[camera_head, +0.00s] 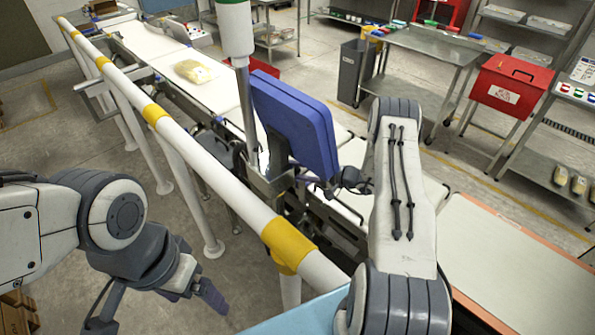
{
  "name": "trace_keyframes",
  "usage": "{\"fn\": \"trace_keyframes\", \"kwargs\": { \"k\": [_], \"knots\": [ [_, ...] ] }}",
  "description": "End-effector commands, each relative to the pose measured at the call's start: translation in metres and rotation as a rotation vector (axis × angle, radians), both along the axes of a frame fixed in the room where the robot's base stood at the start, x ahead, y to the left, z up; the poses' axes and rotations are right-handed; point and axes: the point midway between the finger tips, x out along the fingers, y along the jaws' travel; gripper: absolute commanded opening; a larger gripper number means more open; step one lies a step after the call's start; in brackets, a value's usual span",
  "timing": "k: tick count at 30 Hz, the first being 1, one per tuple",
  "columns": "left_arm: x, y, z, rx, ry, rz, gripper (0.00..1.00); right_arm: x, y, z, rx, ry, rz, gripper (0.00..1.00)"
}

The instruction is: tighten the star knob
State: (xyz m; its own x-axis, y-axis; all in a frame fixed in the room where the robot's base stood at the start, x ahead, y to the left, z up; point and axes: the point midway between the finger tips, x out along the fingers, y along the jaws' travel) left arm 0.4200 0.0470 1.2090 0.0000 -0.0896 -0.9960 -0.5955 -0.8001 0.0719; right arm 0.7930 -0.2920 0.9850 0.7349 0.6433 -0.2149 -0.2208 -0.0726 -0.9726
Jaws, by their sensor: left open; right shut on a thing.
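My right gripper (335,188) reaches in from the right, just below the right edge of the blue panel (290,120). It is shut on a small dark thing beside the panel's bracket (272,188), which looks like the star knob. The fingers and the distance hide most of the knob, so its lobes and how tight it sits cannot be made out. My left gripper (158,305) is open and empty at the lower left, on the near side of the white rail, away from the knob.
A white guard rail (200,150) with yellow bands runs diagonally between my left arm and the conveyor. A white post (236,30) stands beside the blue panel. A yellowish pack (194,71) lies on the white belt (222,92). A red box (510,85) stands at the right.

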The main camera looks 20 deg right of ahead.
Motion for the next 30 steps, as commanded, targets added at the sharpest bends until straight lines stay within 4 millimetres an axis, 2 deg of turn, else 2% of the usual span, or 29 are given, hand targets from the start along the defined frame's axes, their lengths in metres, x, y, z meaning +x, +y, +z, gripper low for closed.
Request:
{"fn": "trace_keyframes", "kwargs": {
  "k": [4,5,6,7,16,20,30],
  "knots": [
    [0.000,0.000,0.000,0.000,0.000,0.000,0.90,0.000,0.001,-0.001,0.001,0.000,0.003,0.00],
    [0.000,0.000,0.000,0.000,0.000,0.000,0.90,0.000,0.002,-0.001,0.001,0.000,0.003,0.60],
    [0.000,0.000,0.000,0.000,0.000,0.000,0.90,0.000,0.002,-0.001,0.001,0.000,0.003,0.75],
    [0.000,0.000,0.000,0.000,0.000,0.000,0.90,0.000,0.001,-0.001,0.001,0.000,0.003,0.81],
    [0.000,0.000,-0.001,0.000,0.000,0.000,0.90,-0.001,-0.001,-0.001,0.001,-0.002,0.000,0.81],
    [0.000,0.000,-0.006,0.000,0.000,0.001,0.90,-0.008,-0.007,-0.001,0.001,-0.002,-0.001,0.81],
    [0.000,0.000,-0.035,0.000,0.000,0.004,0.90,-0.056,-0.049,0.011,0.000,-0.002,-0.005,0.81]
  ]
}}
